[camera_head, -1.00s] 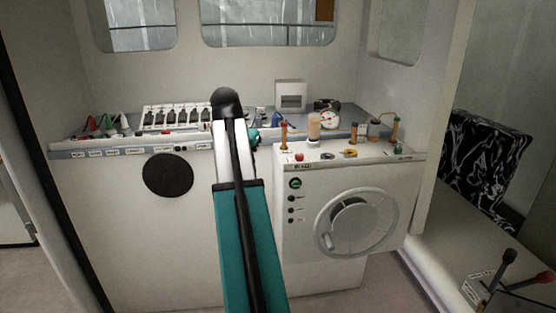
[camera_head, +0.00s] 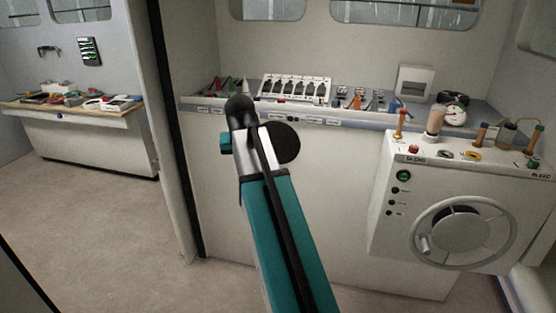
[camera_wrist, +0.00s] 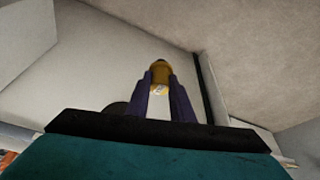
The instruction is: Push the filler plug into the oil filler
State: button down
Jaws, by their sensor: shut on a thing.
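In the wrist view, my gripper (camera_wrist: 160,78) is shut on a yellow-brown plug (camera_wrist: 159,72), likely the filler plug, with a pale mark on its near side. The plug sticks out beyond the fingertips, with a pale panel and floor behind it. In the head view, my arm hides the fingers and plug. A white engine box (camera_head: 455,215) with a round flywheel stands at the right, apart from my arm. Its top carries several small fittings, including a yellow ring (camera_head: 471,155). I cannot tell which fitting is the oil filler.
A counter (camera_head: 360,119) with a row of switches (camera_head: 296,88) and small tools runs along the back wall. A workbench (camera_head: 75,106) with loose items stands at the far left, beyond a dark-edged partition (camera_head: 178,130). Open floor (camera_head: 95,215) lies at the left.

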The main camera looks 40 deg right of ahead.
jog(key=w+a+f+n+y, duration=0.1)
jog(key=a+f+n, duration=0.1)
jog(key=a, duration=0.9)
jog(key=w+a+f+n+t+y, duration=0.1)
jog(key=a+n, duration=0.3)
jog(key=a, duration=0.8)
jog(key=shift+w+a+f+n, duration=0.3)
jog(key=shift+w+f, duration=0.25)
jog(key=shift+w, duration=0.15)
jog(key=shift+d, duration=0.1)
